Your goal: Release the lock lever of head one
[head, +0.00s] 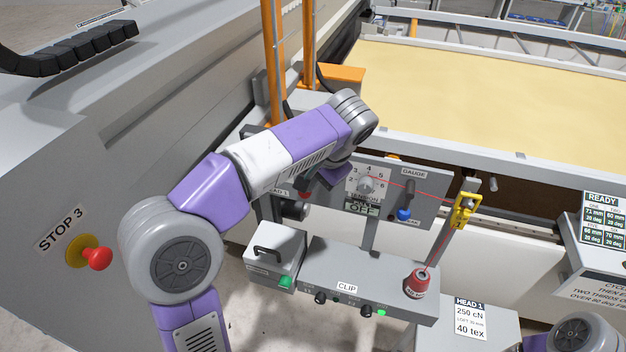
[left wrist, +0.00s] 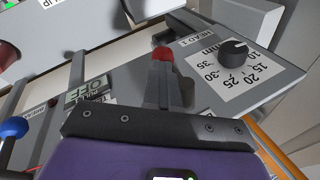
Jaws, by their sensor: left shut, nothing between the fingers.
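My left gripper (head: 310,182) is shut and empty in front of the grey head-one panel. In the left wrist view its closed fingers (left wrist: 170,80) point at a red knob (left wrist: 163,53), right beyond the fingertips. I cannot tell whether they touch. The red knob (head: 304,195) shows only in part in the head view, below the gripper. It looks like a lever's end; the lever's shaft is hidden. A blue-knobbed lever (head: 403,214) stands farther right on the panel, also seen at the left wrist view's edge (left wrist: 14,127). My right gripper is out of view.
A tension dial (head: 366,185) sits above an OFF sign (head: 362,209). A black dial (left wrist: 233,50) lies beside the red knob. Below are the CLIP box (head: 360,275), a red thread cone (head: 417,282) and a grey box with a handle (head: 272,256). A taut red thread runs to a yellow guide (head: 464,210).

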